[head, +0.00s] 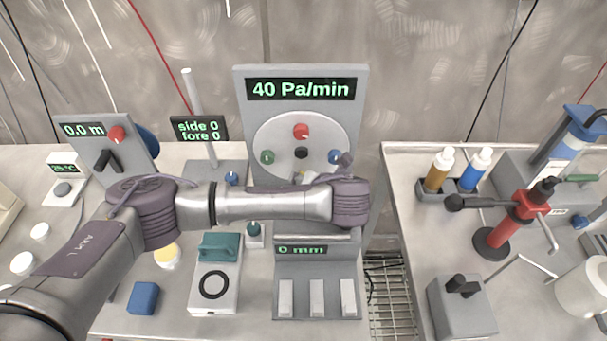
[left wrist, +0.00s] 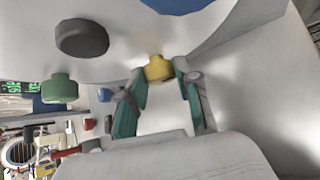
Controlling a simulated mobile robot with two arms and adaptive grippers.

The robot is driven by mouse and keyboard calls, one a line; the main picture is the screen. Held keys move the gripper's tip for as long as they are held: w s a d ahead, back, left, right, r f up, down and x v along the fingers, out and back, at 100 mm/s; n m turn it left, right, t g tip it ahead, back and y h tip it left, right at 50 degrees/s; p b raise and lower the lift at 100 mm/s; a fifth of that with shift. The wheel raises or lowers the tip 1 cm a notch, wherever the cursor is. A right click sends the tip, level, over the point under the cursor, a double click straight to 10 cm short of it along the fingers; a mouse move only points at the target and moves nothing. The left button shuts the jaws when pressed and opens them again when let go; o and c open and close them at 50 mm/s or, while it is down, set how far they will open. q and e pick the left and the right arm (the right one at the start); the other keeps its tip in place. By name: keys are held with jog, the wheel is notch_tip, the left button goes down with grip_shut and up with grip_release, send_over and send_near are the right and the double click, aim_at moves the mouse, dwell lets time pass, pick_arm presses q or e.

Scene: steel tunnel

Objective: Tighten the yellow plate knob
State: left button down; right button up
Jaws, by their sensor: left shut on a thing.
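The round grey plate (head: 272,135) on the upright panel carries a red knob (head: 301,131) at the top, a green knob (head: 267,157) at left, a blue knob (head: 335,157) at right and a black centre knob (head: 301,153). The yellow knob (left wrist: 158,67) shows in the left wrist view between the teal fingers of my left gripper (left wrist: 159,73), which is shut on it. In that view the black knob (left wrist: 82,38) and green knob (left wrist: 60,88) are beside it. My left arm hides most of the plate's lower part in the head view. My right gripper is not in view.
The panel reads "40 Pa/min" (head: 301,89). A "0 mm" device (head: 317,262) and a teal-topped box (head: 215,285) stand below my arm. A blue cube (head: 143,298) lies at front left. A red stand (head: 492,240) and bottles (head: 440,170) are on the right bench, across a gap.

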pick_arm(q)
jog(key=c, duration=0.8)
grip_release()
jog(key=shift+s, duration=0.1)
jog(key=v, duration=1.2)
